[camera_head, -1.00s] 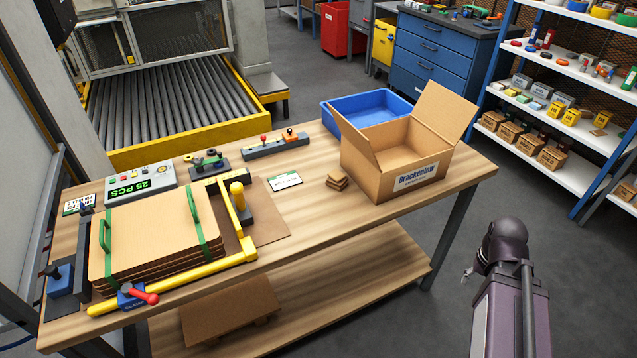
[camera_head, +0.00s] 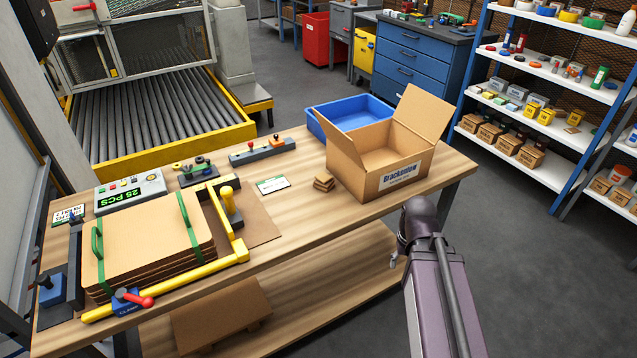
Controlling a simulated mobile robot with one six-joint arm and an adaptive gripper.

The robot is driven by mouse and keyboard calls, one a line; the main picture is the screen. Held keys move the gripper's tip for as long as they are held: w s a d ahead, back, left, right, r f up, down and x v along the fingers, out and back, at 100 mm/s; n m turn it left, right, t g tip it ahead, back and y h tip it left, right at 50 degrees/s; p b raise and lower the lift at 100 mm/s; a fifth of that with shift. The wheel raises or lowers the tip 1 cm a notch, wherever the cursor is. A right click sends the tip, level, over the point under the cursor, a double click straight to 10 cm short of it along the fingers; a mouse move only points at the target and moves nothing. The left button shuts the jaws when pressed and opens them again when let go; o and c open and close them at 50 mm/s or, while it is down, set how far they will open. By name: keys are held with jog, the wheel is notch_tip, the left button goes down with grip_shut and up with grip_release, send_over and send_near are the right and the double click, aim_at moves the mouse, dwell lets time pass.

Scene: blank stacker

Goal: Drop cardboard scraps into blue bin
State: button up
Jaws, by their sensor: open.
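The cardboard scraps (camera_head: 323,184) are a small stack of brown pieces on the wooden table, just left of the open cardboard box. The blue bin (camera_head: 345,119) stands at the table's back edge, behind that box, which hides part of it. My arm reaches up from the bottom right, in front of the table. Only a small tip of my gripper (camera_head: 394,262) shows beside the dark wrist, below the table's front edge and well right of the scraps. It is open and holds nothing that I can see.
The open cardboard box (camera_head: 360,176), flaps raised, stands between my arm and the blue bin. A jig with yellow bars (camera_head: 170,288) holds stacked cardboard sheets (camera_head: 140,235) on the left. A white card (camera_head: 272,185) lies left of the scraps. The floor at right is clear.

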jog(key=shift+s+a, duration=0.1)
jog(key=shift+a, duration=0.1)
